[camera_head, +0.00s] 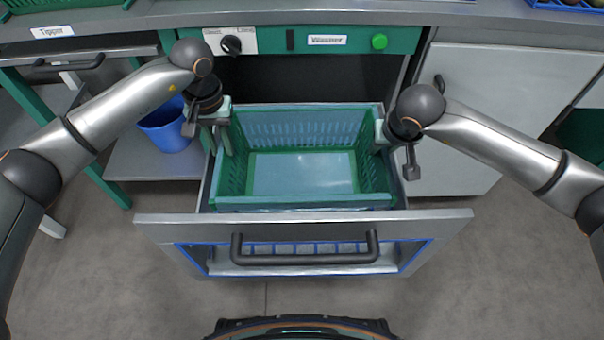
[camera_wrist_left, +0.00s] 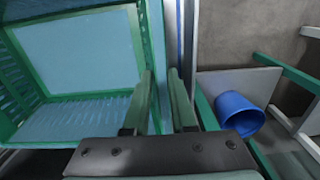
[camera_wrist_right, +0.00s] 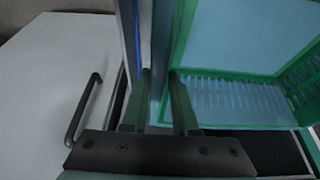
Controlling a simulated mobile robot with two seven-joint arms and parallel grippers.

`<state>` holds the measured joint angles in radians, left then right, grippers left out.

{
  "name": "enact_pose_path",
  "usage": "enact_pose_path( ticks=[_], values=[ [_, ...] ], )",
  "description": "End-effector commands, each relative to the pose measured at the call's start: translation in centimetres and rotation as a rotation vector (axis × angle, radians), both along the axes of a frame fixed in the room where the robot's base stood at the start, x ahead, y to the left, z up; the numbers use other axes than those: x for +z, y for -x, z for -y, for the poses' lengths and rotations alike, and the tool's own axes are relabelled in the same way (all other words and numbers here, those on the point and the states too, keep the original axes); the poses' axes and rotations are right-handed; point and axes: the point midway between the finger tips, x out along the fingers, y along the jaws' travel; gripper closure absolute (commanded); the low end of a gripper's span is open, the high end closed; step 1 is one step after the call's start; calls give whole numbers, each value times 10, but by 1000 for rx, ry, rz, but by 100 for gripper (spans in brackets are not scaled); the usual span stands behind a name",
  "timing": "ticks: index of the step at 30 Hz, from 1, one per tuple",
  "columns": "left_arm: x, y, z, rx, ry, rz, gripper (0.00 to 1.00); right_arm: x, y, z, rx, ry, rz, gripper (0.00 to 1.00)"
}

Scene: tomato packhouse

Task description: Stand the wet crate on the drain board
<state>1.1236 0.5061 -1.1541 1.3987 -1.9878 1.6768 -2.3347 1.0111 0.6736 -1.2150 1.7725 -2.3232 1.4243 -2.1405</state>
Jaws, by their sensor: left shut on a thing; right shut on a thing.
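The green crate (camera_head: 305,201) has slatted walls and a pale bluish floor. It sits upright and empty inside the pulled-out washer drawer (camera_head: 300,221). My left gripper (camera_head: 226,140) is shut on the crate's left wall, and my right gripper (camera_head: 381,136) is shut on its right wall. The left wrist view shows the crate (camera_wrist_left: 82,97) beside the left fingers (camera_wrist_left: 157,105). The right wrist view shows the crate (camera_wrist_right: 240,70) beside the right fingers (camera_wrist_right: 160,105). I cannot make out a drain board in any view.
The washer's green panel (camera_head: 270,40) has a black knob and a green button. The drawer's dark handle (camera_head: 305,258) faces me. A blue bucket (camera_head: 168,128) stands on a low shelf at the left. A grey cabinet door (camera_head: 490,110) is at the right, and a counter (camera_head: 350,14) runs along the back.

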Motion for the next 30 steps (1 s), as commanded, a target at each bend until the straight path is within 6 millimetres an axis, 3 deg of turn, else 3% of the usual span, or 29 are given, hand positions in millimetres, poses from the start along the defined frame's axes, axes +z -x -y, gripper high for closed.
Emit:
enact_pose_path(
  ticks=[4,5,14,23,30],
  values=[
    [0,0,1,-1,0,1,100,1,0,-2,4,-3,3,100],
    [0,0,1,-1,0,1,100,1,0,-2,4,-3,3,72],
    [0,0,1,-1,1,1,100,1,0,-1,2,-1,1,38],
    [2,0,1,-1,2,2,100,3,1,0,1,-1,1,38],
    [13,0,0,0,2,2,100,38,13,0,3,-2,5,38]
  ],
)
